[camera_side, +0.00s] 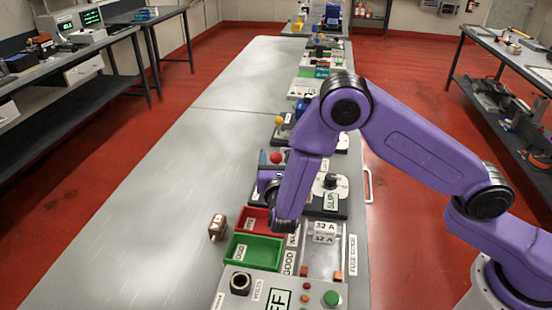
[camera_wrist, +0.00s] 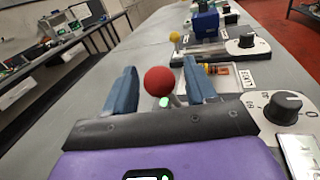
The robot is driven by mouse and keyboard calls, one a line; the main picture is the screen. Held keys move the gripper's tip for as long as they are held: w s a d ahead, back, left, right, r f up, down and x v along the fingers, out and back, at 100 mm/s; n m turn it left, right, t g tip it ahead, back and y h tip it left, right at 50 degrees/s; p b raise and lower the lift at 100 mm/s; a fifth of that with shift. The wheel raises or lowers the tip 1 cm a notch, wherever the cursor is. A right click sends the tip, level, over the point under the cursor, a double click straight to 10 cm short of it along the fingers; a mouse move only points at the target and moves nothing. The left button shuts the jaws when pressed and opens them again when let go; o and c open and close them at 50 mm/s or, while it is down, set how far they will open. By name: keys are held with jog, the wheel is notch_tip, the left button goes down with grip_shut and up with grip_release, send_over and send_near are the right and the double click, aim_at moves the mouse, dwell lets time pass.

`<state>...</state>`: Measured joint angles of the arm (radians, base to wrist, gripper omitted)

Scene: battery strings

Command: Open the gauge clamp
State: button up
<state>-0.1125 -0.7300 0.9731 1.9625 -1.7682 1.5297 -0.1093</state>
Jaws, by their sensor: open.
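A red ball knob (camera_wrist: 159,81) on a short metal stem stands between the two blue fingers of my gripper (camera_wrist: 159,68) in the wrist view. The fingers are apart, with a gap on both sides of the ball. In the side view the red ball (camera_side: 277,157) is just beyond my gripper (camera_side: 268,183), on a dark-based unit. That unit has a black dial (camera_wrist: 287,103) on a white plate, also visible in the side view (camera_side: 330,181), and a display (camera_side: 331,202) reading "SLIP". The clamp's jaws and the lower lever are hidden behind my gripper.
A red bin (camera_side: 253,217) and a green bin (camera_side: 254,250) sit in front of the unit. A brown part (camera_side: 217,226) lies left of them. Behind is a similar unit with a yellow knob (camera_side: 280,121). The left side of the bench (camera_side: 150,200) is clear.

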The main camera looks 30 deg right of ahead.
grip_shut()
jog(key=shift+d+r, duration=0.1)
jog(key=shift+w+d+r+m+g+y, duration=0.35)
jog(key=shift+w+d+g+y, duration=0.3)
jog(key=shift+g, duration=0.35)
jog(key=shift+w+d+r+g+y, duration=0.15)
jog(key=shift+w+d+g+y, duration=0.6)
jog(key=shift+g, duration=0.25)
jog(key=shift+w+d+f+m+g+y, duration=0.3)
jog(key=shift+w+d+g+y, duration=0.4)
jog(key=shift+g, duration=0.25)
jog(key=shift+w+d+f+m+g+y, duration=0.3)
jog(key=shift+w+d+g+y, duration=0.3)
jog(key=shift+g+y, duration=0.3)
